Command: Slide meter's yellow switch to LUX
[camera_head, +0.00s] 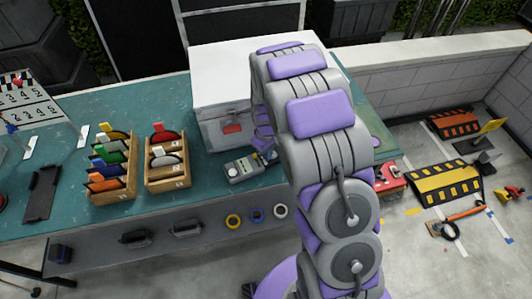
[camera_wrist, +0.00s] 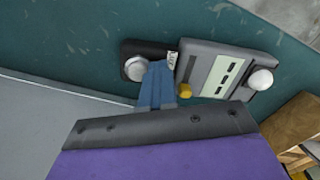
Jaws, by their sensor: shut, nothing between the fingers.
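The meter (camera_head: 243,168) is a small grey device lying on the teal bench in the head view. In the wrist view the meter (camera_wrist: 213,57) shows a pale face with dark slots. Its yellow switch (camera_wrist: 184,91) is at the edge of the body, just right of my fingers. My gripper (camera_wrist: 158,72) is shut, with its blue fingers together and empty. The fingertips are beside the meter, between the yellow switch and a silver knob (camera_wrist: 136,68) on a black part. I cannot tell whether they touch the switch. A small white label (camera_wrist: 172,59) is by the fingertips, its lettering hard to read.
A large white-topped box (camera_head: 225,75) stands behind the meter. Wooden racks (camera_head: 168,183) with coloured items are to its left. A red case (camera_head: 391,176) is to the right of my arm. Tape rolls (camera_head: 257,214) sit below the front edge. Open bench surrounds the meter's left side.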

